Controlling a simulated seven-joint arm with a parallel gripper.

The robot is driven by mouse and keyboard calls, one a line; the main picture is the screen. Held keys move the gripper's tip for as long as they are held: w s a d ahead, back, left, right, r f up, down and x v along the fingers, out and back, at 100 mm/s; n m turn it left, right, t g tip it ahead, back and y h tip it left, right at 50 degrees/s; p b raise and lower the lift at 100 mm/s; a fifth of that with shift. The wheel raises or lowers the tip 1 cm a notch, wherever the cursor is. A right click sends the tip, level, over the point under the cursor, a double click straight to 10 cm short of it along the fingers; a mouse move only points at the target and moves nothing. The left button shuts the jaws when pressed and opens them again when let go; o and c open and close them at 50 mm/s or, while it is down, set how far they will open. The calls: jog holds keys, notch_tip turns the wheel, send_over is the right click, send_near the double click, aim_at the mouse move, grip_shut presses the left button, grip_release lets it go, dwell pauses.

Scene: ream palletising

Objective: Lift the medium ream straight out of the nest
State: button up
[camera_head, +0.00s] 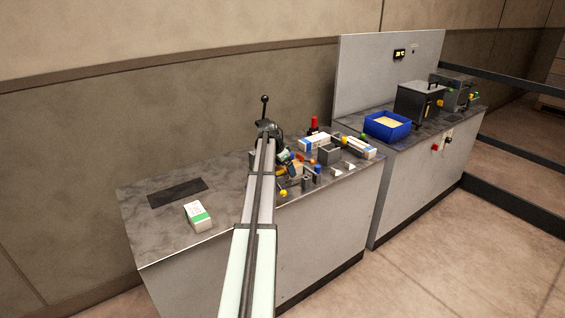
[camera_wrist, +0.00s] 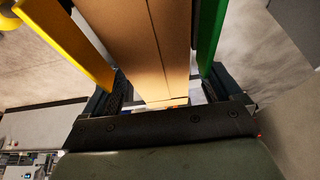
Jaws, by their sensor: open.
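In the wrist view a tan, box-like thing (camera_wrist: 158,45) with a lengthwise seam lies between the two sides of my gripper (camera_wrist: 165,90). It may be the medium ream, but no label shows. A yellow bar (camera_wrist: 68,40) runs along its left and a green bar (camera_wrist: 211,35) along its right. My gripper is open, and I cannot tell whether it touches the tan thing. In the head view my gripper (camera_head: 284,157) is small among clutter on the near bench, partly hidden by my arm. The nest cannot be made out clearly.
A white and green box (camera_head: 198,216) and a dark mat (camera_head: 178,193) are on the bench's left. White and blue boxes (camera_head: 315,142) and a grey bin (camera_head: 329,154) stand right of my gripper. A blue tray (camera_head: 387,134) is on the far bench. The bench's left part is mostly clear.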

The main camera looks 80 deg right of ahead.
jog(key=shift+s+d+f, duration=0.1)
jog(key=shift+f, duration=0.3)
jog(key=shift+c, duration=0.3)
jog(key=c, duration=1.2)
jog(key=o, duration=0.7)
jog(key=c, duration=0.6)
jog(key=shift+r, duration=0.2)
jog(key=shift+r, duration=2.35)
